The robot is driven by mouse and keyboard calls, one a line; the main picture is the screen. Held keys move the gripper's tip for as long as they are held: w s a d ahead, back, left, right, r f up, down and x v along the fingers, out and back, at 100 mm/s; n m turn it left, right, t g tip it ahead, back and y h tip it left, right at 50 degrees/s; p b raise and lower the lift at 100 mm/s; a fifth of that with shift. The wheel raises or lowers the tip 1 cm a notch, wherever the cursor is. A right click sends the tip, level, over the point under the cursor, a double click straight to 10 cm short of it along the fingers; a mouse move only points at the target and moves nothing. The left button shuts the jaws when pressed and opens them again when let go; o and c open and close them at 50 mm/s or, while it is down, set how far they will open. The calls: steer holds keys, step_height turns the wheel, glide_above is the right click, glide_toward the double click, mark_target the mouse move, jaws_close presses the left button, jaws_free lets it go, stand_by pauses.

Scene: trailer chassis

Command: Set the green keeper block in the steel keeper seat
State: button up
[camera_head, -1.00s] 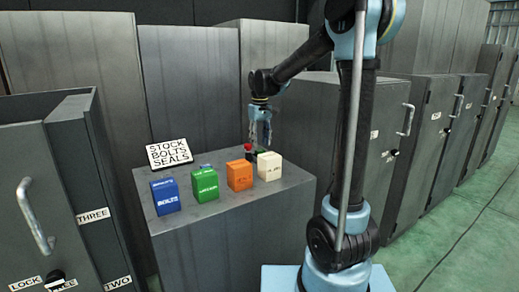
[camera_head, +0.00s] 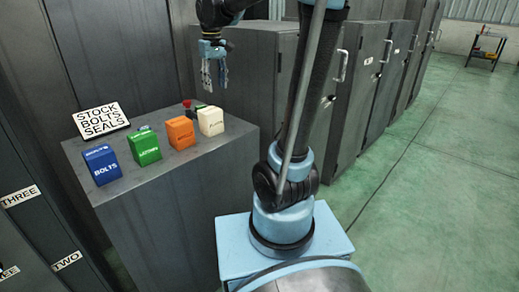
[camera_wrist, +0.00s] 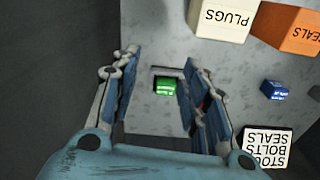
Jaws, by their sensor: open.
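A small green block with pale lettering (camera_wrist: 165,86) shows between my fingers in the wrist view. It lies at a dark-edged rectangular recess in the grey top, which looks like the steel keeper seat (camera_wrist: 161,70). I cannot tell how fully the block sits in it. My gripper (camera_wrist: 160,104) is open and empty, pointing down over the block. In the head view my gripper (camera_head: 214,86) hangs above the back right part of the cabinet top. There the green block is small and mostly hidden behind the white box.
On the cabinet top (camera_head: 185,165) stand blue (camera_head: 102,165), green (camera_head: 145,148), orange (camera_head: 180,132) and white (camera_head: 210,121) labelled boxes. A sign (camera_head: 101,119) stands behind them. A red piece (camera_head: 187,103) and small blue block (camera_wrist: 273,92) are nearby. Dark cabinets stand around.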

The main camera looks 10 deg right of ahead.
steer(key=s+d+f+m, duration=0.1)
steer(key=s+d+f, duration=0.3)
steer(key=s+f, duration=0.2)
steer(key=s+d+f+m+t, duration=0.1)
steer(key=s+d+f, duration=0.4)
steer(key=s, duration=0.6)
steer(key=s+d+f+m, duration=0.3)
steer(key=s+d+f, duration=0.2)
steer(key=s+f, duration=0.3)
steer(key=shift+s+d+f+t, duration=0.25)
steer(key=shift+f+t, duration=0.15)
steer(key=shift+f, duration=0.2)
steer(key=shift+w+f, duration=0.2)
steer(key=shift+w, duration=0.3)
